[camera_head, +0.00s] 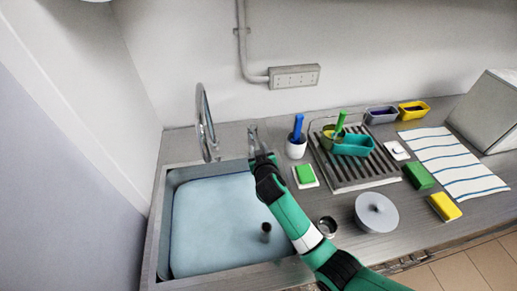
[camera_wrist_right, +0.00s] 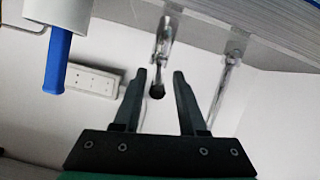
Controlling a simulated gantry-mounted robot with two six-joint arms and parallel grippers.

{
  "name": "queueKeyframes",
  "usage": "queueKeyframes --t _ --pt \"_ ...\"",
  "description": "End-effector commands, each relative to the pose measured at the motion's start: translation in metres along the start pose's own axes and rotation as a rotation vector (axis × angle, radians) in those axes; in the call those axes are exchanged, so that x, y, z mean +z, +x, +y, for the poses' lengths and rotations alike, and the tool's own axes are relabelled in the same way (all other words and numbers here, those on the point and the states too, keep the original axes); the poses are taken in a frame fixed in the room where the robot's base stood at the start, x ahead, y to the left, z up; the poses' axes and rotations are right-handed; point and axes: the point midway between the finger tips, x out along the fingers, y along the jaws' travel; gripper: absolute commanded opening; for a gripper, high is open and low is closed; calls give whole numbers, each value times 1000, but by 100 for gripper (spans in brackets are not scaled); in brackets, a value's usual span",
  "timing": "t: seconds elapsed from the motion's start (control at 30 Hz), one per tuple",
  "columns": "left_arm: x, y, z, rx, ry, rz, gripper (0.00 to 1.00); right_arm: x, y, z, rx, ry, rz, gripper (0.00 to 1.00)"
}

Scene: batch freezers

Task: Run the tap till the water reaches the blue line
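The sink (camera_head: 162,235) holds pale blue water (camera_head: 215,215). A thin dark blue line edges the water along the left and back walls; I cannot tell the exact gap between them. The curved tap spout (camera_head: 204,115) rises behind the sink; no stream is clearly visible. The tap lever (camera_head: 253,133) stands right of the spout. My right gripper (camera_head: 256,152) is at the lever. In the right wrist view the fingers (camera_wrist_right: 159,80) are apart, with the lever's dark knob (camera_wrist_right: 157,91) showing between them; contact is unclear. My left gripper is out of view.
A dark upright tube (camera_head: 265,232) stands in the water. Right of my arm are a white cup with a blue brush (camera_head: 296,146), a green sponge (camera_head: 305,174), a draining rack (camera_head: 350,183), a small metal cup (camera_head: 327,227) and a grey round lid (camera_head: 376,212).

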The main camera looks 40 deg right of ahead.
Motion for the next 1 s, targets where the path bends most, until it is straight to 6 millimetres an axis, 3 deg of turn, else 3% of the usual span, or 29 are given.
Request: queueKeyframes --t 0.43,0.57,0.7,0.8,1.0 --pt "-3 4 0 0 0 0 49 -2 -9 0 -1 0 2 49" --pt "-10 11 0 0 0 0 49 -3 -31 0 -2 -1 3 49" --pt "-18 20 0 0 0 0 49 -4 -66 0 -3 -1 2 49" --pt "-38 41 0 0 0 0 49 -9 -88 2 -3 -4 -1 49" --pt "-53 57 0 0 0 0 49 -4 -112 1 -1 -3 -1 49"
